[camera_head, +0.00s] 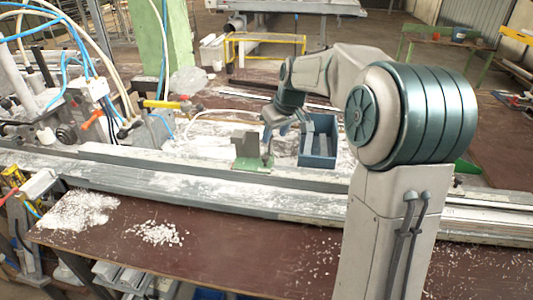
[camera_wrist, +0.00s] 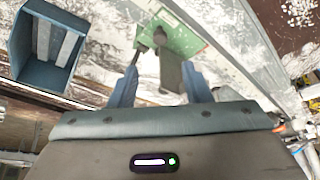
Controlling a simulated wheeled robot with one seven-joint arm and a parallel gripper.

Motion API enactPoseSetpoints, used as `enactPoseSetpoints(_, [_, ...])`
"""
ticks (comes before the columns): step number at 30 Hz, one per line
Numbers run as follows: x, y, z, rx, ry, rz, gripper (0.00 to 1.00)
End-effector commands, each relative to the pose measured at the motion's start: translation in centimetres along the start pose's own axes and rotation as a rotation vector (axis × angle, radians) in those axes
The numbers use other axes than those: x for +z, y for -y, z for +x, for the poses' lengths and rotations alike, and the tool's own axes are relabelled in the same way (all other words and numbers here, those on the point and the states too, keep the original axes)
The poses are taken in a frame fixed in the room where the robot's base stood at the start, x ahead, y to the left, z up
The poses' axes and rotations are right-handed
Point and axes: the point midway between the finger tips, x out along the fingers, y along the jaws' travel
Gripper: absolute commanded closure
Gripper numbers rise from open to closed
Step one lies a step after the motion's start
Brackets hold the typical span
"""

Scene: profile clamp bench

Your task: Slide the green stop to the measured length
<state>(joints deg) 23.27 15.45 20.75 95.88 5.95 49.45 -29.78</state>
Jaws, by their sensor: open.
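The green stop (camera_head: 247,152) sits on the long pale rail (camera_head: 190,183) near the middle of the head view. It has a flat green base and an upright plate. In the wrist view the green stop (camera_wrist: 186,40) is at top centre, with a grey upright part reaching down between my fingers. My gripper (camera_head: 275,130) is just above and right of the stop in the head view. In the wrist view my gripper (camera_wrist: 161,75) is open, with one finger on each side of the upright part. I cannot tell if either finger touches it. No length marking is readable.
A blue open box (camera_head: 318,146) with grey bars in it stands right of my gripper; it also shows in the wrist view (camera_wrist: 22,68). A machine with hoses (camera_head: 85,105) stands at the rail's left. White chips (camera_head: 155,233) lie on the brown table (camera_head: 230,250).

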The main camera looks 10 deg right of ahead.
Motion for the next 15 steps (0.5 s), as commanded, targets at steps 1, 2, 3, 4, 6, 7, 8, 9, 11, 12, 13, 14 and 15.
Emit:
enactPoseSetpoints(1, [0.1, 0.1, 1.1, -0.004, 0.005, -0.001, 0.56])
enactPoseSetpoints(2, [0.1, 0.1, 1.7, -0.005, 0.006, -0.002, 0.56])
enactPoseSetpoints(3, [0.1, 0.1, 2.6, -0.005, 0.006, -0.001, 0.56])
enactPoseSetpoints(4, [0.1, 0.2, 3.3, -0.006, 0.006, 0.0, 0.56])
enactPoseSetpoints(6, [0.1, 0.1, 4.8, -0.005, 0.006, 0.0, 0.56])
enactPoseSetpoints(7, [0.1, 0.1, 5.4, -0.004, 0.006, 0.0, 0.56])
enactPoseSetpoints(8, [0.1, 0.2, 6.1, -0.005, 0.006, -0.001, 0.56])
enactPoseSetpoints(9, [0.1, 0.2, 6.9, -0.005, 0.006, 0.0, 0.56])
enactPoseSetpoints(11, [0.1, 0.1, 8.0, -0.004, 0.005, 0.0, 0.56])
enactPoseSetpoints(12, [0.1, 0.1, 8.7, -0.003, 0.005, 0.0, 0.56])
enactPoseSetpoints(13, [0.1, 0.1, 9.1, -0.002, 0.005, 0.0, 0.56])
enactPoseSetpoints(14, [0.1, 0.1, 9.5, -0.002, 0.005, 0.001, 0.56])
enactPoseSetpoints(15, [0.1, 0.1, 10.0, -0.002, 0.004, 0.001, 0.56])
